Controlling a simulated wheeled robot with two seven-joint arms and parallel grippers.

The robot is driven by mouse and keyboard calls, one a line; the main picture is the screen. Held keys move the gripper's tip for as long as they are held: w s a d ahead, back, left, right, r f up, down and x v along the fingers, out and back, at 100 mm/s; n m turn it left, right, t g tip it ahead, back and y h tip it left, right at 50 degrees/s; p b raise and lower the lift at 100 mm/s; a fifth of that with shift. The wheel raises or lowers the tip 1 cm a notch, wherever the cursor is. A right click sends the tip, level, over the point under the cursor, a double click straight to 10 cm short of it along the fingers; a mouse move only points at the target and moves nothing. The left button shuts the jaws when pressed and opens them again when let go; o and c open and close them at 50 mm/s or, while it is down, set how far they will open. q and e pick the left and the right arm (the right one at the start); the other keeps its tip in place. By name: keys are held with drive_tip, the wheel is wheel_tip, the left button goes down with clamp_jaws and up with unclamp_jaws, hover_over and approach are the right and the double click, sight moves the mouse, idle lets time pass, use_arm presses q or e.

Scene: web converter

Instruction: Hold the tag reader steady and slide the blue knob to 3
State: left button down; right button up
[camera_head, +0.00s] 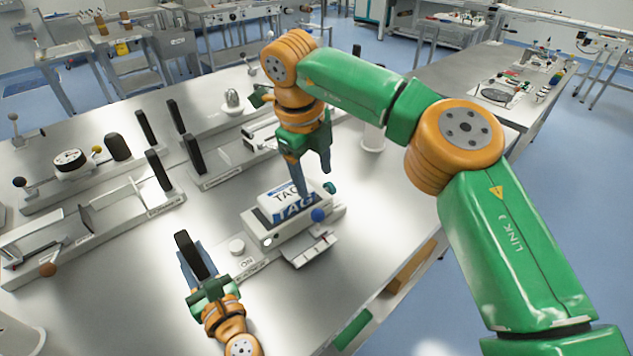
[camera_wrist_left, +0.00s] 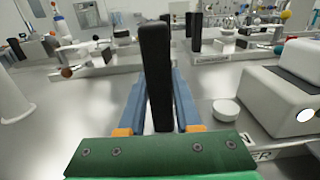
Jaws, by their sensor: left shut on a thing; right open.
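The white tag reader (camera_head: 285,235) sits on the metal table, with TAG lettering on its top. Its blue knob (camera_head: 318,214) is at the front right side, above a small plate with marks (camera_head: 311,249) too small to read. My left gripper (camera_head: 194,262) is shut on a black upright handle (camera_wrist_left: 156,75), left of the reader's white body (camera_wrist_left: 285,100).
A round white button (camera_head: 237,246) is at the reader's left end near an ON label. Fixtures with black upright handles (camera_head: 158,169) stand to the left and behind. A white cup (camera_head: 372,138) stands behind right. The table's front edge is close to the reader.

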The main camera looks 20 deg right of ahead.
use_arm(q)
drive_tip(key=shift+s+f, duration=0.1)
drive_tip(key=shift+f, duration=0.3)
drive_tip(key=shift+r+p, duration=0.2)
drive_tip(key=shift+p, duration=0.25)
drive_tip(key=c, duration=0.8)
unclamp_jaws()
drive_tip(key=shift+o, duration=1.4)
drive_tip(key=shift+w+r, duration=0.1)
drive_tip(key=shift+w, duration=0.15)
drive_tip(key=v, duration=1.2)
drive_tip(key=shift+s+a+r, duration=0.1)
drive_tip(key=shift+r, duration=0.05)
